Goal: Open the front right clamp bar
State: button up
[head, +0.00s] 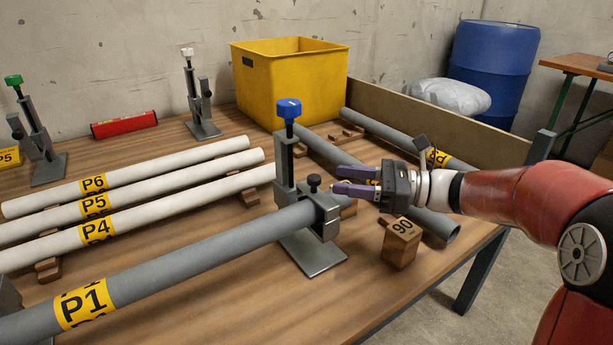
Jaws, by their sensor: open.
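The front right clamp (290,165) is a grey metal stand with a blue knob on its upright post. It stands around the right end of the grey pipe P1 (200,262). Its clamp bar (319,197), with a small black knob (314,183) on top, appears to lie across the pipe. My gripper (335,180) comes in from the right with its purple fingers pointing left. The fingers are apart and empty, just right of the black knob. I cannot tell whether they touch the clamp.
A wooden block marked 90 (401,243) stands below my gripper. White pipes P4 (150,225), P5 and P6 lie at left. More grey pipes lie behind my gripper. A yellow bin (290,85) stands at the back. White-knobbed (200,105) and green-knobbed (40,140) clamps stand at the rear.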

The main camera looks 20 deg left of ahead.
aim_at(314, 176)
jog(key=a, duration=0.6)
jog(key=shift+s+a, duration=0.35)
grip_shut()
